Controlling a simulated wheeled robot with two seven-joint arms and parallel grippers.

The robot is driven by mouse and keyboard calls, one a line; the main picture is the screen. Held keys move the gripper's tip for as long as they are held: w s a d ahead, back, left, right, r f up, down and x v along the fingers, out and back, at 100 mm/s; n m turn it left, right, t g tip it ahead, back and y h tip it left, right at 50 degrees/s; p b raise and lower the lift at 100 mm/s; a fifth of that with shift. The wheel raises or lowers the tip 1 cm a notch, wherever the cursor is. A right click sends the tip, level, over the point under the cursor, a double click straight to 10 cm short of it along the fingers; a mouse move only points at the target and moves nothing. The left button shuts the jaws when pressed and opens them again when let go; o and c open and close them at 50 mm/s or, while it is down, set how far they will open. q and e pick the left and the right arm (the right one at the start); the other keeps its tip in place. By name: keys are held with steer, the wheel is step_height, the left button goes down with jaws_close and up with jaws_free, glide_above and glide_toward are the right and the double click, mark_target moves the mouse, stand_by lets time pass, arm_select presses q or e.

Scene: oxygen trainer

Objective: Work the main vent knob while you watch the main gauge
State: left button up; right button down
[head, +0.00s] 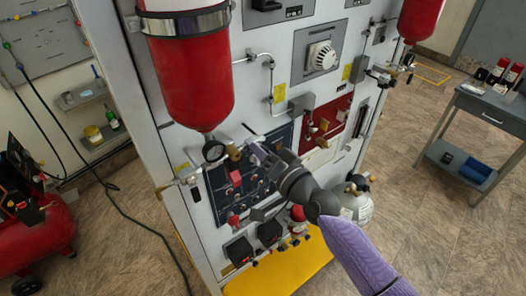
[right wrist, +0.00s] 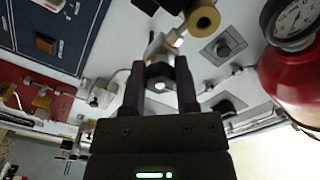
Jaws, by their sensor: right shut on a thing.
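My right gripper (head: 258,150) reaches the front of the white trainer panel, just right of the small round gauge (head: 213,151) under the large red cylinder (head: 190,80). In the right wrist view the two fingers of my right gripper (right wrist: 160,80) are shut on a dark knob (right wrist: 160,71), one on each side. The knob is hidden in the head view. The white-faced gauge also shows in the right wrist view (right wrist: 297,17), partly cut off at the top right; its reading is too small to tell. My left gripper is not in view.
A brass fitting (head: 235,153) sits close beside the gripper, between it and the gauge. A dark blue panel (head: 225,190) with red knobs lies below. A red compressor (head: 40,235) stands at left, a grey cart (head: 490,115) at right. Floor is open at right.

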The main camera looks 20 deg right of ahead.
steer(key=shift+c, duration=1.8)
jaws_free()
steer(key=v, duration=1)
steer(key=shift+b, duration=0.45)
